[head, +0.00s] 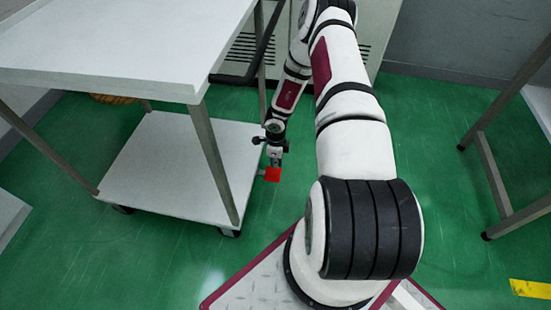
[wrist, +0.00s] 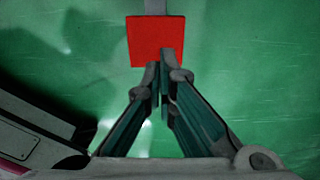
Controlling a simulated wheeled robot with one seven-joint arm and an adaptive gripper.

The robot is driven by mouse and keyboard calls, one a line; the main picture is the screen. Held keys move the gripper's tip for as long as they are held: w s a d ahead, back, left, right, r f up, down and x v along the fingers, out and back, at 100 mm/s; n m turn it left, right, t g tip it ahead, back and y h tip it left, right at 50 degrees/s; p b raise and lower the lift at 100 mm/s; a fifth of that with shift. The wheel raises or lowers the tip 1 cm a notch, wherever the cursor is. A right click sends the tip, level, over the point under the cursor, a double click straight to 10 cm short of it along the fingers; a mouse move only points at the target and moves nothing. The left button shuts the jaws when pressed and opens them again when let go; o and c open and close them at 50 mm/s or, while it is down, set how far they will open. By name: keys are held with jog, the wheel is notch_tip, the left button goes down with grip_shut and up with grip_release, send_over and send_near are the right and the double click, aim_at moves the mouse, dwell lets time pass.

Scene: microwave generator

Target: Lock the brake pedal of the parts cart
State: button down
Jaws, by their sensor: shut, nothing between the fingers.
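The parts cart (head: 165,165) stands at the left in the head view, with a white top, a white lower shelf and grey legs on casters. Its red brake pedal (head: 272,174) sticks out from the right side of the lower shelf. In the wrist view the red pedal (wrist: 156,42) is a flat square on a grey stem (wrist: 165,6). My gripper (head: 274,158) points down at the pedal. In the wrist view my gripper (wrist: 165,70) is shut and empty, its fingertips overlapping the pedal's lower edge in the picture. I cannot tell whether they touch it.
A grey-white cabinet (head: 378,25) stands behind my arm. A table with grey legs (head: 492,175) is at the right. The green floor (head: 440,130) between is clear. A yellow floor marking (head: 530,288) lies at the lower right.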

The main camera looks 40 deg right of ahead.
aim_at(278, 174)
jog(key=shift+f+b, duration=1.05)
jog(key=shift+f, duration=1.3)
jog(key=shift+s+f+p, duration=0.15)
jog(key=shift+f+p, duration=0.1)
jog(key=shift+p, duration=0.05)
jog(key=shift+s+d+f, duration=0.1)
jog(key=shift+f, duration=0.7)
jog(key=shift+s+d+f, duration=0.1)
jog(key=shift+f, duration=0.7)
jog(key=s+d+r+p, duration=0.2)
jog(key=r+p, duration=0.1)
jog(key=r, duration=0.3)
jog(key=s+d+r+p, duration=0.1)
jog(key=s+r+p, duration=0.1)
jog(key=r+p, duration=0.2)
notch_tip(278, 174, up, 3)
jog(key=shift+s+d+r, duration=0.1)
jog(key=shift+s+d, duration=0.15)
jog(key=shift+d, duration=0.15)
